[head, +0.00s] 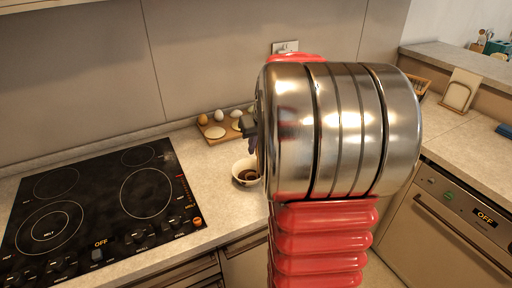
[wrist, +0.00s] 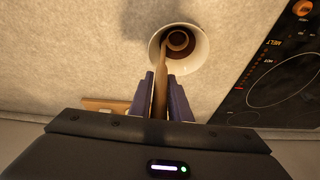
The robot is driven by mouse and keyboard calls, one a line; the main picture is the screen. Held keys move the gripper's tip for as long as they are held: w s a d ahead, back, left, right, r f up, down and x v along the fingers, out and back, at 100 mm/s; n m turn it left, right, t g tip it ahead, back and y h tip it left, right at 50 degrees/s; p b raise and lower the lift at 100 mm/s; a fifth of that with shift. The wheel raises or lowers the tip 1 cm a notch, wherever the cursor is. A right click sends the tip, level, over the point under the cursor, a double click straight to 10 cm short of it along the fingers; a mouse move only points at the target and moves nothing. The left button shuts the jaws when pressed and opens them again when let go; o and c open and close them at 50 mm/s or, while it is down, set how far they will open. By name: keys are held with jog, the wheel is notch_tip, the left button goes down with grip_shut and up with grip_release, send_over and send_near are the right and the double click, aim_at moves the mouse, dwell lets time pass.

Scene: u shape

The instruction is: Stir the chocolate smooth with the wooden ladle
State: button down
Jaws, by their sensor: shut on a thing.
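A white bowl (head: 240,173) with dark chocolate (head: 249,176) in it stands on the counter right of the cooktop. The bowl also shows at the top of the wrist view (wrist: 203,58), with the chocolate inside it. In the wrist view my gripper (wrist: 168,90) is shut on the handle of the wooden ladle (wrist: 159,92). The ladle's round head (wrist: 178,40) is within the bowl's outline; I cannot tell how deep it sits in the chocolate. In the head view my own arm hides most of the gripper and the ladle.
A black cooktop (head: 100,205) with several rings lies to the left. A wooden board (head: 213,135) with eggs and other food stands behind the bowl. An oven or dishwasher (head: 450,225) and more counter are at the right. Bare counter lies around the bowl.

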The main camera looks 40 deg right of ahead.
jog(key=shift+w+d, duration=0.45)
jog(key=shift+d, duration=0.4)
jog(key=shift+w+a, duration=0.3)
jog(key=shift+w, duration=0.25)
jog(key=shift+w+a, duration=0.25)
jog(key=shift+w, duration=0.25)
jog(key=shift+a, duration=0.1)
jog(key=shift+s+a, duration=0.3)
jog(key=shift+a, duration=0.2)
jog(key=shift+s+a, duration=0.25)
jog(key=shift+a, duration=0.25)
